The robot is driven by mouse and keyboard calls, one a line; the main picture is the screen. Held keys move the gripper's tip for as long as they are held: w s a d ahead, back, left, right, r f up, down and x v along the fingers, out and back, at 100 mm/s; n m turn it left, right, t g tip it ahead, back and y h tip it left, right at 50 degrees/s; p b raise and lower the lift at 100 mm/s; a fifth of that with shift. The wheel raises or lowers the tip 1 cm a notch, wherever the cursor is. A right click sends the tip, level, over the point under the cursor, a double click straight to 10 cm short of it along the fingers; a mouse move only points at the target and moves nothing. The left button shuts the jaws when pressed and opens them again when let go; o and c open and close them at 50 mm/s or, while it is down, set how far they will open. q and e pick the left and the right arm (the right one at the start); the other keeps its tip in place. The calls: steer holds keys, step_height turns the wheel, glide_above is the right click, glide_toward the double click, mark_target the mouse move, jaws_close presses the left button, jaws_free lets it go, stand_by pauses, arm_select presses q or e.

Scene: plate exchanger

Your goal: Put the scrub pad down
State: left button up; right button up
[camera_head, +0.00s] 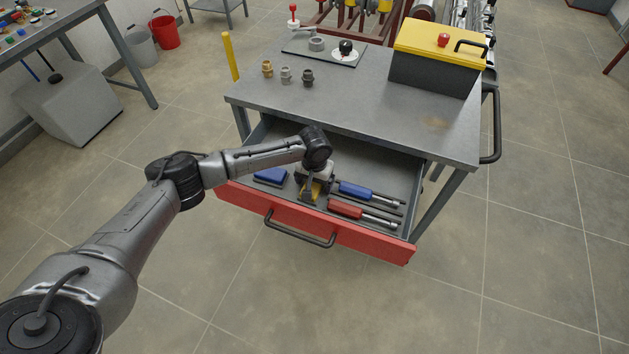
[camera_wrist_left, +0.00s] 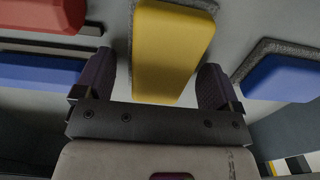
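The yellow scrub pad (camera_head: 311,188) is in the open red-fronted drawer (camera_head: 350,238), partly hidden by my left gripper (camera_head: 309,196). In the left wrist view the pad (camera_wrist_left: 170,45) shows as a yellow block with a grey rough layer along its edge. My left gripper (camera_wrist_left: 157,68) is open, with one finger on each side of the pad. A gap shows between the left finger and the pad; the right finger is close to it. Whether the pad touches the drawer floor is hard to tell. My right gripper is not in view.
A blue pad (camera_head: 270,176) lies left of the gripper in the drawer. Blue-handled (camera_head: 356,190) and red-handled (camera_head: 346,209) tools lie to the right. The bench top (camera_head: 370,105) overhangs the drawer's back and carries several fittings and a yellow-lidded box (camera_head: 436,62).

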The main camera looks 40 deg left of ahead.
arm_select(q)
steer(key=shift+r, duration=0.1)
step_height(320, 180, up, 12)
steer(key=p, duration=0.4)
stand_by(0.4)
steer(key=shift+r, duration=0.1)
stand_by(0.4)
